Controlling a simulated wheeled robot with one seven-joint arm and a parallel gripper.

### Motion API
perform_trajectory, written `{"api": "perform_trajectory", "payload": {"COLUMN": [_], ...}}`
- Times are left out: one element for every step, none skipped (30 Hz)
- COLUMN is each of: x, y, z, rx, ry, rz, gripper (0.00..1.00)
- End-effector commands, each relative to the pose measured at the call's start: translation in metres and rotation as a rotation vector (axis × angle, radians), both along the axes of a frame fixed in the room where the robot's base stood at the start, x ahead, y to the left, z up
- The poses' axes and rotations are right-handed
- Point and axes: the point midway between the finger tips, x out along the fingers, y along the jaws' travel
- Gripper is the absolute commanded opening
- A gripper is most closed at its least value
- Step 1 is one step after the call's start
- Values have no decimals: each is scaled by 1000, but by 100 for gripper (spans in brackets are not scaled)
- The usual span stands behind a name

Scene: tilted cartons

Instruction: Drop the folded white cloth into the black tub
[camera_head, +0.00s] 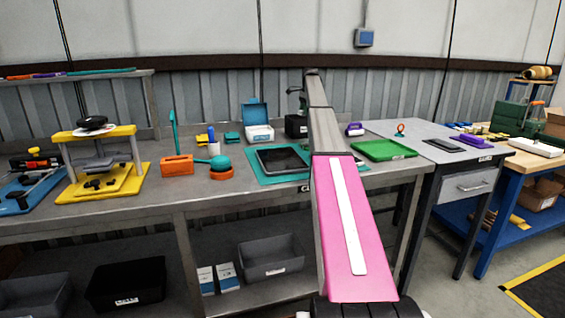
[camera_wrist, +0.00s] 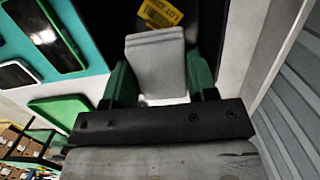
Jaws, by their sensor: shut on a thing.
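The folded white cloth (camera_wrist: 156,52) shows in the wrist view as a pale grey-white block between the green fingers of my gripper (camera_wrist: 158,78), which is shut on it. Behind the cloth is the dark surface of the black tub (camera_wrist: 218,22), with a yellow label (camera_wrist: 160,13) at the top. In the head view the black tub (camera_head: 296,127) stands at the back of the workbench, partly hidden by my arm. My gripper (camera_head: 300,98) is small and dark there, above the tub. The cloth cannot be made out in the head view.
A teal box with a white front (camera_head: 259,132) stands left of the tub. A tablet on a teal mat (camera_head: 284,160) lies in front, and a green tray (camera_head: 384,150) is to the right. A corrugated wall (camera_head: 225,90) stands close behind.

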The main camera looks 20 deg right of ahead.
Motion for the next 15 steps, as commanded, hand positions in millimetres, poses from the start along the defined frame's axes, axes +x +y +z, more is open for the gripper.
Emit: {"api": "perform_trajectory", "payload": {"x": [-1,-1,0,0,0,0,0,0,0,0,0,0,0,0,0], "y": [0,0,0,0,0,0,0,0,0,0,0,0,0,0,0], "z": [-4,-6,-8,-9,-10,-10,-10,-10,-10,-10,-10,-10,-10,-10,-10], "rx": [0,0,0,0,0,0,0,0,0,0,0,0,0,0,0], "ry": [0,0,0,0,0,0,0,0,0,0,0,0,0,0,0], "rz": [0,0,0,0,0,0,0,0,0,0,0,0,0,0,0], "gripper": [27,27,27,27,27,27,27,27,27,27,27,27,62,72,82]}}
